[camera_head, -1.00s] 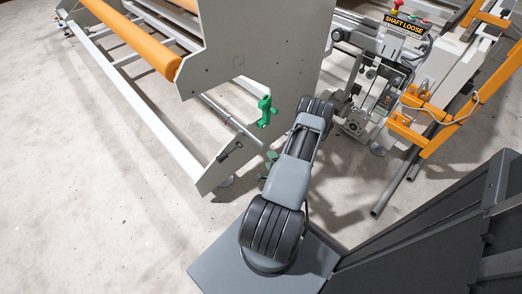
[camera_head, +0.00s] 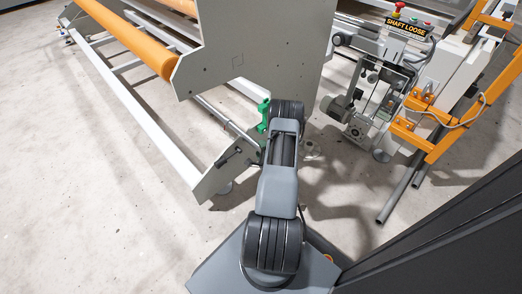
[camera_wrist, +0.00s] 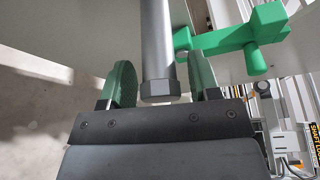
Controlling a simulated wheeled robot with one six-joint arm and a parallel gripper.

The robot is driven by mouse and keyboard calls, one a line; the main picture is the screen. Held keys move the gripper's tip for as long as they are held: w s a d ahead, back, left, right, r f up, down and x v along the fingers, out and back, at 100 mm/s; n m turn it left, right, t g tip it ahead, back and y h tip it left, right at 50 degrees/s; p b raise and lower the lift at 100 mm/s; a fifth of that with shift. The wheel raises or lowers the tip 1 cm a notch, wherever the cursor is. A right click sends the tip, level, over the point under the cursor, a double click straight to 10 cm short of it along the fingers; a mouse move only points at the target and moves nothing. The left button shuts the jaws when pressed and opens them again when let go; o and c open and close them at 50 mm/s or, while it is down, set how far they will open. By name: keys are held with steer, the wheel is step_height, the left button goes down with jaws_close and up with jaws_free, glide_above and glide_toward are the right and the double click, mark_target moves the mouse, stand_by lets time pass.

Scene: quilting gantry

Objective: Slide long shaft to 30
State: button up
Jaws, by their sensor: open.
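The long shaft (camera_wrist: 157,45) is a grey metal rod with a hexagonal end. In the wrist view its end lies between the green-padded fingers of my gripper (camera_wrist: 161,80). The fingers are open, with a visible gap on each side of the shaft. In the head view the shaft (camera_head: 225,122) runs beside the frame's end plate, and my arm hides the gripper. A green clamp with a handle (camera_wrist: 235,38) sits just right of the shaft; it is partly hidden by my arm in the head view (camera_head: 263,117). I cannot read any scale or 30 mark.
The grey end plate (camera_head: 255,55) stands close behind my arm. Orange rollers (camera_head: 130,40) and a white lower rail (camera_head: 125,105) extend to the upper left. A "SHAFT LOOSE" sign (camera_head: 405,27) tops the machinery at right. Orange bars (camera_head: 425,140) stand there. The left floor is clear.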

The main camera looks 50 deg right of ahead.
steer(key=shift+w+d, duration=0.2)
steer(key=shift+w, duration=0.2)
steer(key=shift+c, duration=0.4)
jaws_close()
